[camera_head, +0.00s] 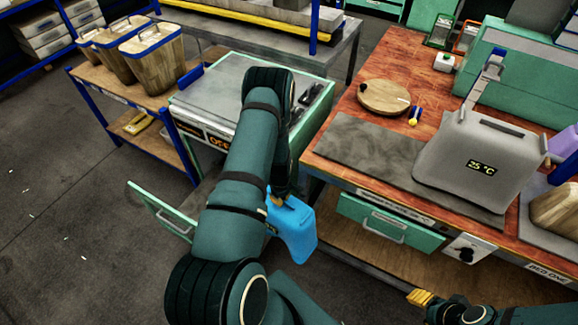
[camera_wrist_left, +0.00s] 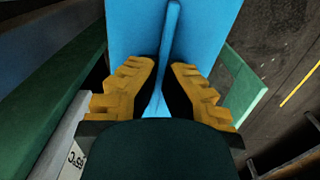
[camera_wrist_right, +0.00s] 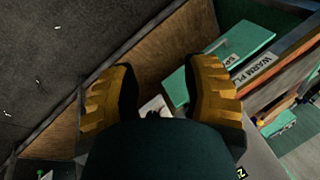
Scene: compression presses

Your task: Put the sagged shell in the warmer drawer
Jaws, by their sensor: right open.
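A blue shell (camera_head: 292,232) hangs from my left gripper (camera_head: 278,199), in front of the cabinet with the OFF display. In the left wrist view, my left gripper's yellow fingers close on a thin upright rib of the blue shell (camera_wrist_left: 205,28). A pulled-out green drawer front with a handle (camera_head: 160,212) shows low at the left of the cabinet; my left arm hides much of what lies behind it. My right gripper (camera_head: 421,298) is open and empty, low in front of the red bench; it also shows in the right wrist view (camera_wrist_right: 160,80).
The OFF-display cabinet (camera_head: 208,100) stands beside the red bench (camera_head: 345,105). Wooden bins (camera_head: 150,60) stand on a blue-framed rack at left. Floor at left is clear.

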